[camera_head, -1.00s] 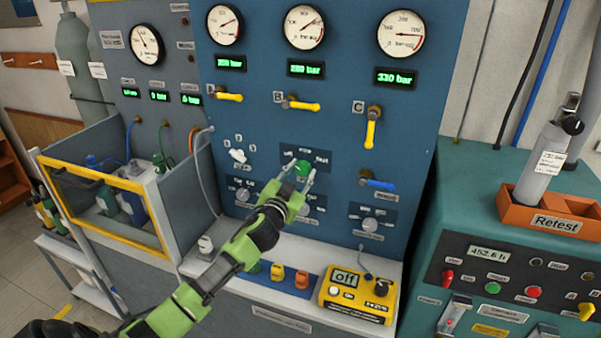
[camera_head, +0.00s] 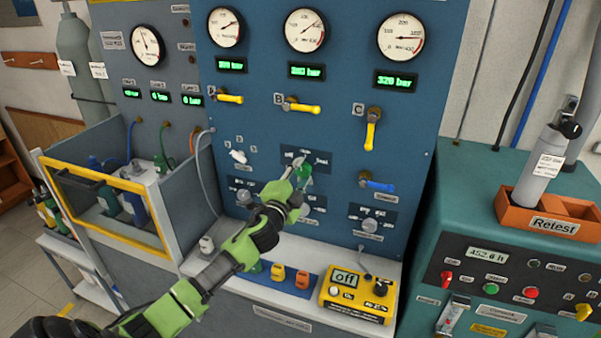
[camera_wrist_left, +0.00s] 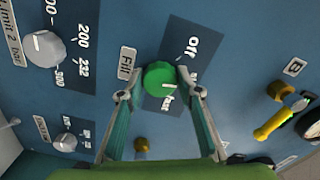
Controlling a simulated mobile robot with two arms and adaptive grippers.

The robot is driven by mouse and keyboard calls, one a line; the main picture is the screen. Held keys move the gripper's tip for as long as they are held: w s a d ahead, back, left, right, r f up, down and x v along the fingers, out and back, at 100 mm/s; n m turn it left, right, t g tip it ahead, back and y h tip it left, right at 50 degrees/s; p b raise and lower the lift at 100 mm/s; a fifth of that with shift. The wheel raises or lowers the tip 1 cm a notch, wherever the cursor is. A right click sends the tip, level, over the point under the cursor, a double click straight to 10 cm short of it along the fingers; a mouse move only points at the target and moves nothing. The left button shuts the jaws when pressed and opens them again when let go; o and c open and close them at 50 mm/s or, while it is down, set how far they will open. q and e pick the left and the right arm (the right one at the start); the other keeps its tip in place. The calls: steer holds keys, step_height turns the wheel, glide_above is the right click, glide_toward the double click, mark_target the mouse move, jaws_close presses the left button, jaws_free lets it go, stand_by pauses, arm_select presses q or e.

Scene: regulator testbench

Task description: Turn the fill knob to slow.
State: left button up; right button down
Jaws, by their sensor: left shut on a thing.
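The fill knob (camera_head: 304,172) is a round green knob on the blue panel, and it also shows in the left wrist view (camera_wrist_left: 158,79). Its label plate reads Off and fast; the middle label is mostly hidden behind a finger. The knob's white mark is near the fast label. My left gripper (camera_head: 302,176) is shut on the knob, with a finger on either side, as in the left wrist view (camera_wrist_left: 154,84). My right gripper is not in view.
Grey limit knobs (camera_head: 243,196) sit below the fill knob. Yellow valve levers (camera_head: 303,105) stick out above, and a blue lever (camera_head: 378,183) is to the right. A yellow box (camera_head: 358,298) reading off stands on the ledge below.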

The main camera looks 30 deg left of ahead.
arm_select(q)
steer(key=shift+m, duration=0.9)
steer(key=o, duration=1.1)
steer(key=v, duration=1.2)
steer(key=shift+d, duration=0.1)
